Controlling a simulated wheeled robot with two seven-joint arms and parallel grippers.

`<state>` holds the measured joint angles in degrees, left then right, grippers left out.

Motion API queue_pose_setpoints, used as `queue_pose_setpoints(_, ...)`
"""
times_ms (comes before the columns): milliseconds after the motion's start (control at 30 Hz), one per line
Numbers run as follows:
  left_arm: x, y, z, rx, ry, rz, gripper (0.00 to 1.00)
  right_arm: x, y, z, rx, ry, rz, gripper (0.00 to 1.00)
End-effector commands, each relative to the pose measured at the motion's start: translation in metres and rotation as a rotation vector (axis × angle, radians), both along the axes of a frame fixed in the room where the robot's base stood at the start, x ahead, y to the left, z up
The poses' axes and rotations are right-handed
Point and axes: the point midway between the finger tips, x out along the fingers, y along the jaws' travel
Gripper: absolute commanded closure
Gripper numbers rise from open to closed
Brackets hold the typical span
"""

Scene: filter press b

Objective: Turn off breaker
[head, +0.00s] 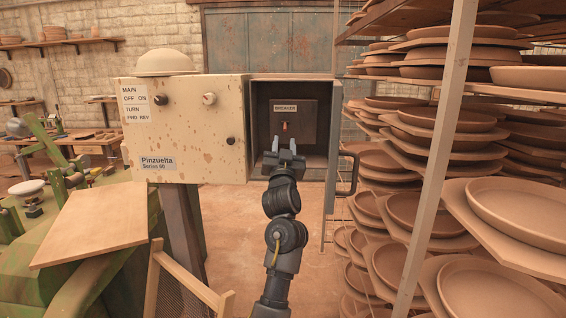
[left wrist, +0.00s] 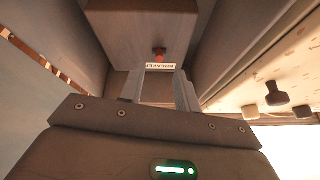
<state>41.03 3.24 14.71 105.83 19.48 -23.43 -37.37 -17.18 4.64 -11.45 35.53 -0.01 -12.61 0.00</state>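The breaker (head: 304,128) is a dark box with a pale "BREAKER" label (head: 285,107) and a small red-orange switch (head: 285,127), inside an open grey cabinet. In the left wrist view the picture is inverted, with the breaker box (left wrist: 140,30) at the top and the switch (left wrist: 159,54) and label (left wrist: 160,66) near its edge. My left gripper (head: 284,145) is open and empty, at the cabinet opening just below the switch. Its two fingers (left wrist: 160,80) show apart in the wrist view, pointing toward the switch without visible contact. My right gripper is not in view.
The cabinet door (head: 333,150) with its dark handle (head: 347,172) stands open at the right. A speckled control panel (head: 185,140) with knobs adjoins on the left. Shelves of clay plates (head: 440,150) fill the right. A board (head: 95,225) lies at left.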

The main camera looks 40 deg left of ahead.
Motion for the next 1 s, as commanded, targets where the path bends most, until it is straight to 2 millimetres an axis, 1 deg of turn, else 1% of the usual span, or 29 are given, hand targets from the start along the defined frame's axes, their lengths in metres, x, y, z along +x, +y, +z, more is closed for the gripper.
queue_pose_setpoints(33, -0.008, -0.006, -0.01, -0.001, -0.001, -0.002, 0.67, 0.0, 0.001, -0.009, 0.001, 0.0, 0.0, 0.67)
queue_pose_setpoints(200, -0.029, -0.022, -0.022, -0.001, -0.001, -0.002, 0.67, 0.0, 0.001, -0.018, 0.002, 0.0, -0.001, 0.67)
queue_pose_setpoints(333, -0.039, -0.029, -0.027, 0.0, 0.0, 0.0, 0.67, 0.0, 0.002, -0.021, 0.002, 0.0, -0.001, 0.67)
queue_pose_setpoints(500, -0.043, -0.033, -0.028, 0.0, 0.0, 0.0, 0.67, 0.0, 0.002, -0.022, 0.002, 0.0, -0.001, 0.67)
queue_pose_setpoints(1000, -0.043, -0.033, -0.028, 0.0, 0.002, 0.0, 0.67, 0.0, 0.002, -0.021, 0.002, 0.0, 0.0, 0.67)
